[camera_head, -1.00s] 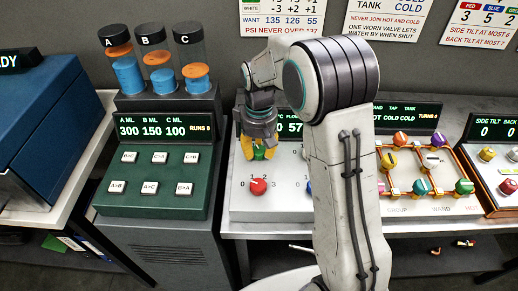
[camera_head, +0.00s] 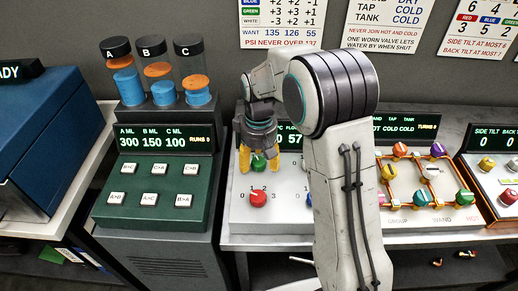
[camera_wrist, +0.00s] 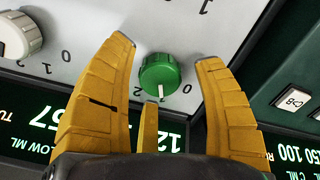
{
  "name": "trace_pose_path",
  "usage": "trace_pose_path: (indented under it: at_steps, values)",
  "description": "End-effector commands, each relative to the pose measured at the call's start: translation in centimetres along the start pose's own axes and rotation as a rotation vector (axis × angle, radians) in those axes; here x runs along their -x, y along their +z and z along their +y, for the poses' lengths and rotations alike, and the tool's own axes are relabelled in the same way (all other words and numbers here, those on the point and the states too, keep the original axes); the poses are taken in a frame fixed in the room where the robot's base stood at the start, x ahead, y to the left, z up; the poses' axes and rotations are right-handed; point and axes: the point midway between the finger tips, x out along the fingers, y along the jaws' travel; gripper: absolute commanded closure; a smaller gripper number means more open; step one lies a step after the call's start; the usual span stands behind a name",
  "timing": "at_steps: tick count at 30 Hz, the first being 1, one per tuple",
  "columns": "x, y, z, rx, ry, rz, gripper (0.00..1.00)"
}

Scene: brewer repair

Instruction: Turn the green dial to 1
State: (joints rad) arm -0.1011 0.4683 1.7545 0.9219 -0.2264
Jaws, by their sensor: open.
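The green dial (camera_head: 258,163) is on the white panel, above the red dial (camera_head: 258,199), partly screened by my gripper (camera_head: 259,167). In the wrist view the green dial (camera_wrist: 160,72) sits between the yellow fingers of my gripper (camera_wrist: 165,52), with a gap on each side. My gripper is open and holds nothing. The dial's white pointer mark faces the bottom of the wrist view.
A white knob (camera_wrist: 18,36) is on the same panel in the wrist view. The green box with several white buttons (camera_head: 155,182) stands to the left. A panel with several coloured knobs and orange pipes (camera_head: 425,180) is to the right, beyond my arm.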

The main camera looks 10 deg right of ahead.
Motion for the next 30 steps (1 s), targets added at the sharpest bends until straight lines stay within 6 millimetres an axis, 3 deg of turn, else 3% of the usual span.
trace_pose_path:
  at_steps: [18,30]
  values:
    - [9.2,-0.1,0.0,0.000,0.001,0.003,0.37]
    - [11.6,0.0,0.0,0.000,0.000,0.000,0.37]
